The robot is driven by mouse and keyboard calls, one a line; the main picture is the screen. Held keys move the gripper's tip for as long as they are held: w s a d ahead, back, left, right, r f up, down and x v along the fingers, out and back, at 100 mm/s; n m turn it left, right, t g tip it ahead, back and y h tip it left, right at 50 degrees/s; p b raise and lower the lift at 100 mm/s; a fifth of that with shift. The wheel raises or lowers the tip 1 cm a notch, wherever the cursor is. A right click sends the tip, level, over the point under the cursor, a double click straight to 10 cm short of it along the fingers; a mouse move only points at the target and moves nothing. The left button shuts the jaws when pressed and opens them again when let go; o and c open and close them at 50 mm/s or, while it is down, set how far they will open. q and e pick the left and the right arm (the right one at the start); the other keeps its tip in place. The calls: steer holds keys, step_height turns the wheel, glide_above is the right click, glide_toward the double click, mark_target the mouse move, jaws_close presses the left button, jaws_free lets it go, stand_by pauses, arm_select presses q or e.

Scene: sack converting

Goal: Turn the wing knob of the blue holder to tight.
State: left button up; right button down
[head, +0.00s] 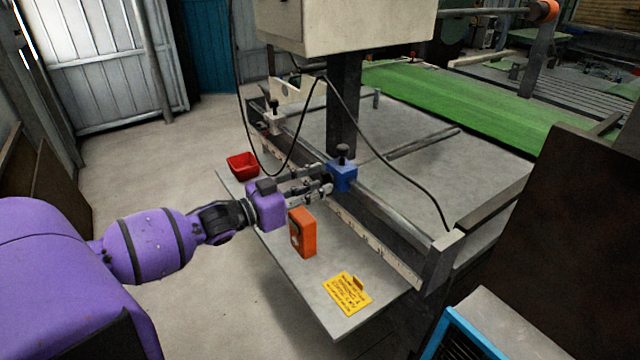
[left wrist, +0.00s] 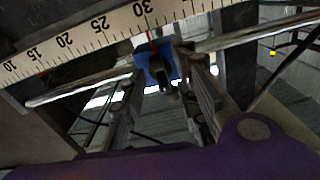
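The blue holder (head: 344,178) sits on the rail beside the dark upright post, with a black knob (head: 343,152) on top. My left gripper (head: 326,186) reaches it from the left, its fingertips close to the holder's near face. In the left wrist view the blue holder (left wrist: 147,62) shows between the spread fingers of my gripper (left wrist: 164,58). A dark narrow part, perhaps the wing knob (left wrist: 165,82), stands in front of the blue between the fingers. I see gaps beside it; contact cannot be made out. My right gripper is out of view.
A numbered scale (left wrist: 85,38) runs along the rail. An orange box (head: 302,233), a red bin (head: 242,165) and a yellow printed card (head: 347,293) are on the grey shelf below. A black cable (head: 400,182) loops close above the gripper. A large beige box (head: 345,25) is above.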

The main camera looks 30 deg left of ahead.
arm_select(q)
steer(key=shift+w+d, duration=0.2)
steer(key=shift+w, duration=0.4)
jaws_close()
steer(key=shift+r+m+p, duration=0.15)
steer(key=shift+m+p, duration=0.15)
steer(key=shift+m, duration=1)
steer(key=shift+c, duration=0.2)
jaws_free()
steer(key=shift+o, duration=0.2)
